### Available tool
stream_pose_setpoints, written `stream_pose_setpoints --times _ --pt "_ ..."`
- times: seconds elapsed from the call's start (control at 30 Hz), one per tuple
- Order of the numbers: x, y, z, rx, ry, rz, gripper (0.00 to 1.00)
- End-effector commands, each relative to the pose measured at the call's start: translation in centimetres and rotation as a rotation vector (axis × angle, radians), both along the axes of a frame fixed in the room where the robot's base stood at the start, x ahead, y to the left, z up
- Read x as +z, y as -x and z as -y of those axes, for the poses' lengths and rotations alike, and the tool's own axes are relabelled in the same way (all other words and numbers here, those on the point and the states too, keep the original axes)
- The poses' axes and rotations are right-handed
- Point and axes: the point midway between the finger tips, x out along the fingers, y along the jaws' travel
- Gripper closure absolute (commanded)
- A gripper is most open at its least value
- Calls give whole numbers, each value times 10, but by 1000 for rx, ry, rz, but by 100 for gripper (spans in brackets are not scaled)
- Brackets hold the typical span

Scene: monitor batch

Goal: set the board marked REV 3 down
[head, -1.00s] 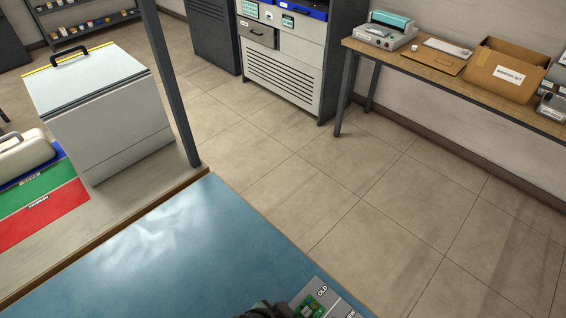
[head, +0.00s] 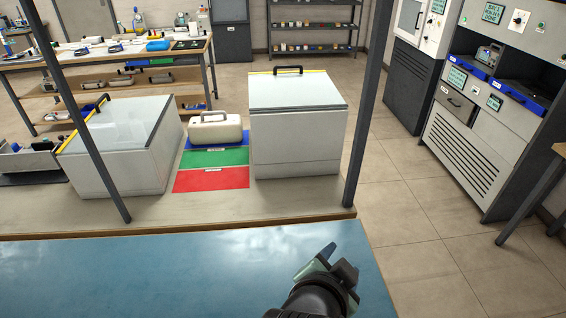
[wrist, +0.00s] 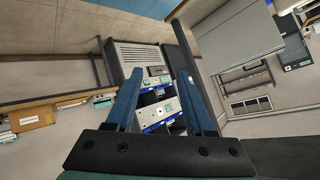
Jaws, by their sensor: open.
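My gripper (head: 335,262) is raised over the near blue bench top (head: 190,275) in the head view. In the wrist view its two blue fingers (wrist: 163,85) stand apart with nothing between them. I see no board marked REV 3 in either view now. The wrist camera looks out across the room, tilted, at the grey cabinets.
Behind the blue top stand two lidded boxes (head: 297,120) and (head: 118,150). Between them are a red mat (head: 210,180), a green mat (head: 215,157) and a cream case (head: 214,131). Dark posts (head: 362,100) and (head: 75,110) rise there.

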Motion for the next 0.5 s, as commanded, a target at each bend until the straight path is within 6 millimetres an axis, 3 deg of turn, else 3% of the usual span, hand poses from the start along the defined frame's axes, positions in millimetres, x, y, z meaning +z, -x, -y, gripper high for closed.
stream_pose_setpoints --times 0.03,0.1,0.17,0.2,0.3,0.4,0.5 --pt "50 -23 -10 90 60 126 46" --pt "117 -43 -25 202 164 294 46" --pt "177 -50 -39 281 263 441 46" --pt "217 -49 -49 323 334 540 46" --pt "310 -32 -70 385 512 778 46" --pt "382 0 -86 397 669 980 46" --pt "429 31 -96 379 786 1125 46"
